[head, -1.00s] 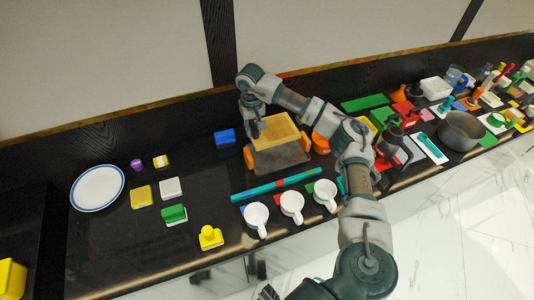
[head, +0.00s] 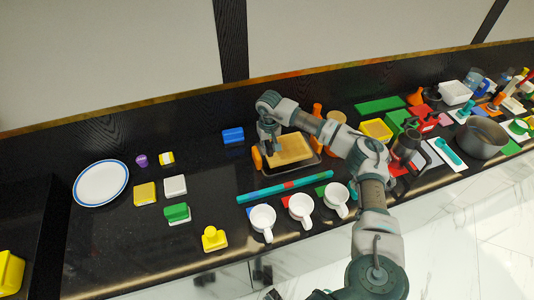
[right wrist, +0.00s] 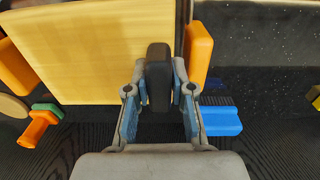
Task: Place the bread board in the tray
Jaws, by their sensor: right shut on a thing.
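The bread board (head: 290,149) is a flat tan slab. It lies over the dark tray (head: 300,168), whose rim shows along the near side; I cannot tell whether the board touches the tray floor. My right gripper (head: 270,146) is at the board's left end. In the right wrist view the fingers (right wrist: 158,95) are shut on a dark upright piece (right wrist: 158,75) at the edge of the board (right wrist: 90,60); it looks like the board's handle. My left gripper is not in view.
Orange pieces (head: 257,158) stand at the tray's ends. A blue block (head: 233,136) is left of the tray. A striped bar (head: 285,187) and white cups (head: 262,219) are in front. A yellow container (head: 376,129) is to the right.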

